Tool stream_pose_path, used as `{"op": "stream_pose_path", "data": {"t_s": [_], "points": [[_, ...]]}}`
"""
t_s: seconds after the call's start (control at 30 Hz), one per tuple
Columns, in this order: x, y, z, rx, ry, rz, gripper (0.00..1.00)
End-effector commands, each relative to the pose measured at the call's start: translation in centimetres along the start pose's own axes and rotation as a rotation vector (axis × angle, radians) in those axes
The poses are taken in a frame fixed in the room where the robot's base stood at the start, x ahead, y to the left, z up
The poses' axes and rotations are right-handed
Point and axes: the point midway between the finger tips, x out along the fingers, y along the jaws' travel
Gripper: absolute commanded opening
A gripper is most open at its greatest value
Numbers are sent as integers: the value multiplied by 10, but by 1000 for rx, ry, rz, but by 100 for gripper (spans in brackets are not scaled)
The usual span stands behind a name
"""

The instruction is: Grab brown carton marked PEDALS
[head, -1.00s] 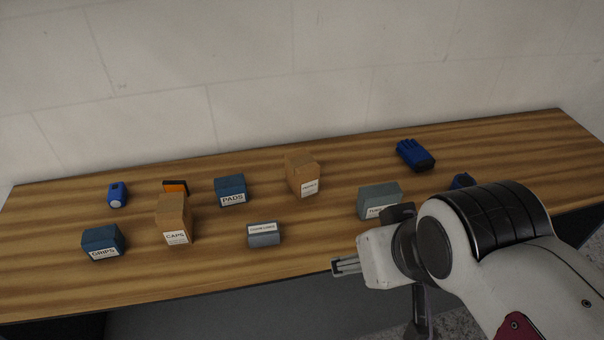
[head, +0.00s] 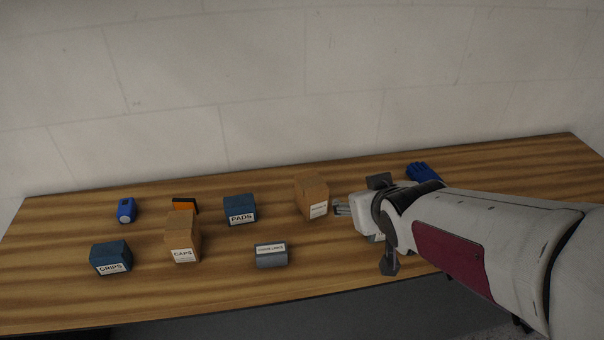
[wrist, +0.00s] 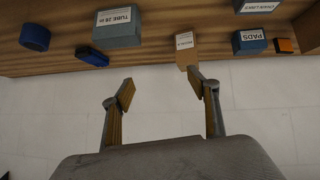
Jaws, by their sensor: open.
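The brown carton (head: 311,195) with a small white label stands upright toward the back middle of the table; its label is too small to read surely. It also shows at the top of the wrist view (wrist: 187,50), where the scene is upside down. My gripper (head: 341,207) is just right of the carton in the head view and looks apart from it. In the wrist view, my gripper's fingers (wrist: 161,87) are spread and empty, with the carton beyond the right finger's tip. A second brown carton, marked CAPS (head: 182,238), stands further left.
Left of the carton is a blue PADS box (head: 240,211); a grey box (head: 271,256) lies nearer the front. A grey TUBE box (wrist: 117,27) is mostly hidden by my arm in the head view. A wall rises behind the table.

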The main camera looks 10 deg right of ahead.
Motion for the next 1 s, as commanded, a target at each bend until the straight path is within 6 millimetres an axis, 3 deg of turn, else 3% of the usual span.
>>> {"op": "stream_pose_path", "data": {"t_s": [0.2, 0.6, 1.0], "points": [[36, -4, -12, -23, 76, -32, 60], [88, -26, -24, -36, 225, -141, 60], [113, -49, -25, -12, 336, -254, 60]]}}
